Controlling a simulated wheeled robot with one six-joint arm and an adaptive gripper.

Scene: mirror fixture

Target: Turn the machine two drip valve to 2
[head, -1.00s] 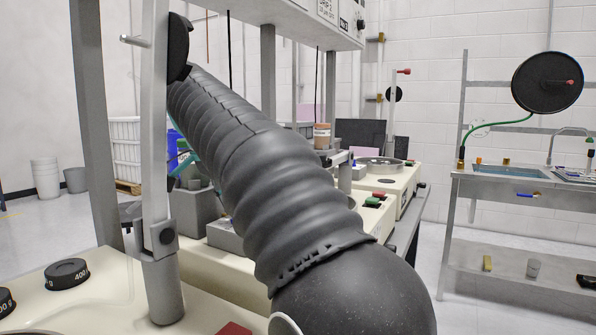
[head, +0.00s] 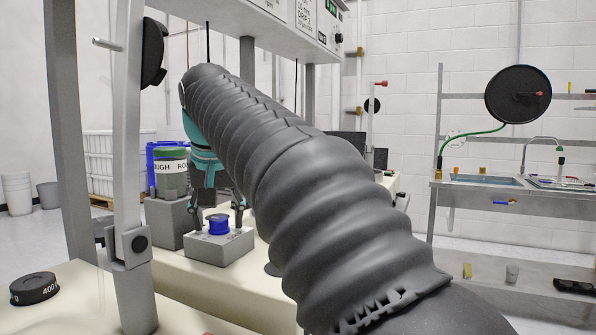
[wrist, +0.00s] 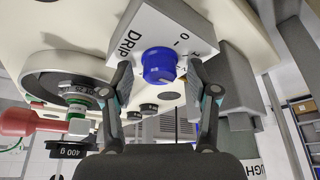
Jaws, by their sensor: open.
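The drip valve is a blue knob (wrist: 158,65) on a grey block (wrist: 135,32) lettered DRIP, with a 0 and partly hidden marks beside it. In the head view the blue knob (head: 219,224) sits on top of its grey block (head: 218,247), left of my arm. My gripper (wrist: 161,80) is open, with one finger on each side of the knob. In the head view my gripper (head: 217,205) points down over the knob. I cannot tell whether the fingers touch it. The knob's pointer setting is not clear.
A jar (head: 171,172) with a green lid stands on a grey block behind the valve. A metal post (head: 128,150) stands in the left foreground. A round dish (wrist: 62,75) and a red handle (wrist: 25,122) are left in the wrist view. A sink bench (head: 500,190) is far right.

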